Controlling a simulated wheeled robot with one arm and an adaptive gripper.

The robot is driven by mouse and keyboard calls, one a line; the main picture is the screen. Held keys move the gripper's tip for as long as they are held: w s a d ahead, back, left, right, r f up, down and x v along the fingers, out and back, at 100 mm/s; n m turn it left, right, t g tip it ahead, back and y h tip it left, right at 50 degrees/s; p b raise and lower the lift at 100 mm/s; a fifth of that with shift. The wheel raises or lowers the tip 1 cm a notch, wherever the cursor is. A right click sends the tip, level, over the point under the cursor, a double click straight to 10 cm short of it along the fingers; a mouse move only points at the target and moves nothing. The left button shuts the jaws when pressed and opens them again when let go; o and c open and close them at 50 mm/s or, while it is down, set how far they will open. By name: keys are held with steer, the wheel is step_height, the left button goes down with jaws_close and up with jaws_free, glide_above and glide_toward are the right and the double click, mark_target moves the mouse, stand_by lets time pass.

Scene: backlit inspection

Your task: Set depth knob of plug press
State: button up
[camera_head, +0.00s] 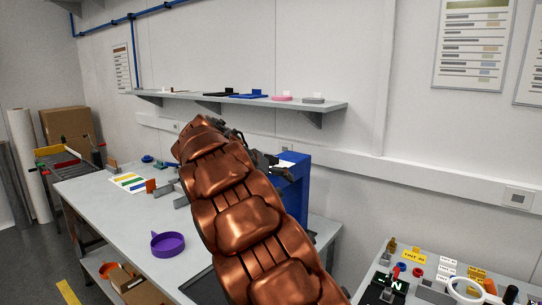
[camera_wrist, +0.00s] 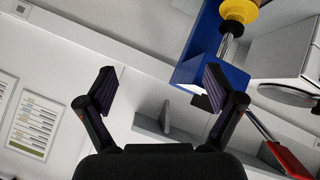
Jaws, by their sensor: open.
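The blue plug press (camera_head: 297,185) stands on the grey bench in the head view, largely hidden behind my copper-coloured arm. In the wrist view its blue body (camera_wrist: 222,75) shows at the upper right, tilted in the picture. A yellow knob with a dark band (camera_wrist: 238,10) sits on a metal shaft at the top edge, partly cut off. A red-handled lever (camera_wrist: 288,158) shows at the lower right. My gripper (camera_wrist: 158,74) is open and empty, its right finger overlapping the blue body in the picture. I cannot tell whether they touch. The knob is outside the jaws.
The grey bench (camera_head: 125,215) carries a purple dish (camera_head: 168,244) and a colour-striped card (camera_head: 128,182). A wall shelf (camera_head: 330,105) with several small items runs above. A second table at the lower right holds labelled parts.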

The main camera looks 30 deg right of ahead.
mark_target(271, 157)
steer(key=w+d+r+m+t+h+p, duration=0.1)
steer(key=w+d+r+m+t, duration=0.1)
steer(key=w, duration=0.6)
steer(key=w+d+r+m+t+h+p, duration=0.1)
steer(key=w+d+r+m, duration=0.1)
steer(key=w, duration=0.6)
steer(key=shift+h, duration=0.3)
steer(key=shift+p+x, duration=1.9)
steer(key=shift+x, duration=2.2)
steer(key=shift+s+f, duration=0.15)
steer(key=shift+f, duration=0.05)
steer(key=shift+c, duration=0.4)
steer(key=c, duration=1.1)
steer(key=shift+f+b, duration=0.2)
steer(key=shift+b, duration=0.6)
